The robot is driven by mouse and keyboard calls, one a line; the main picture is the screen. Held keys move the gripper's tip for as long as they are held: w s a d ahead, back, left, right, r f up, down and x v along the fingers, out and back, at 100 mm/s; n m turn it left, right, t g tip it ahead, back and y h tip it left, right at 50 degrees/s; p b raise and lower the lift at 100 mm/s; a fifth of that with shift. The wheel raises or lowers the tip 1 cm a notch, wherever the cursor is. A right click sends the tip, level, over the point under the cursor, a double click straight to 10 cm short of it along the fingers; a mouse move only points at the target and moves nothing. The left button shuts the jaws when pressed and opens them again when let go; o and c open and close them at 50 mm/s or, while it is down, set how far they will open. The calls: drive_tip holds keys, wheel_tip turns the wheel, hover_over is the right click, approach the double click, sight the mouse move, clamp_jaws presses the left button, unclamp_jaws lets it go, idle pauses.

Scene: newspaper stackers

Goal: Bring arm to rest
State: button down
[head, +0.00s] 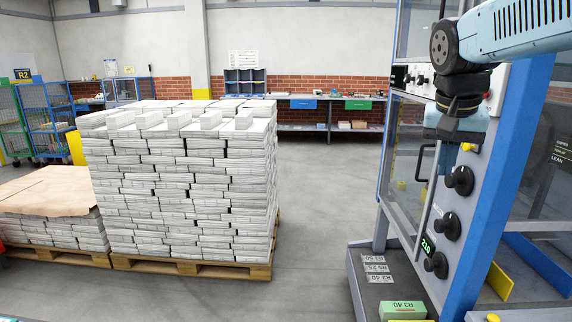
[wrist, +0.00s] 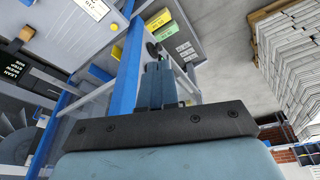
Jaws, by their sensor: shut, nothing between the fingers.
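My arm is raised at the upper right of the head view, in front of the blue-framed machine (head: 466,215). My gripper (head: 448,158) points down beside the machine's sloped control panel, close to its upper black knob (head: 459,181). In the wrist view the two dark fingers of my gripper (wrist: 158,68) are together with nothing between them. I cannot tell the exact gap between fingertips and panel; no contact is clear.
A tall stack of newspapers (head: 180,175) stands on a wooden pallet (head: 195,267) at the left. A lower paper-covered stack (head: 45,190) is beside it. The floor between stack and machine is clear.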

drive_tip(key=s+a+f+n+t+y, duration=0.1)
drive_tip(key=s+a+f+n+t, duration=0.2)
drive_tip(key=s+a+f+n, duration=0.2)
drive_tip(key=s+a+f, duration=0.1)
drive_tip(key=s+f, duration=0.1)
drive_tip(key=s, duration=0.1)
drive_tip(key=shift+f+n+y, duration=0.3)
drive_tip(key=shift+y, duration=0.1)
drive_tip(key=shift+s, duration=0.1)
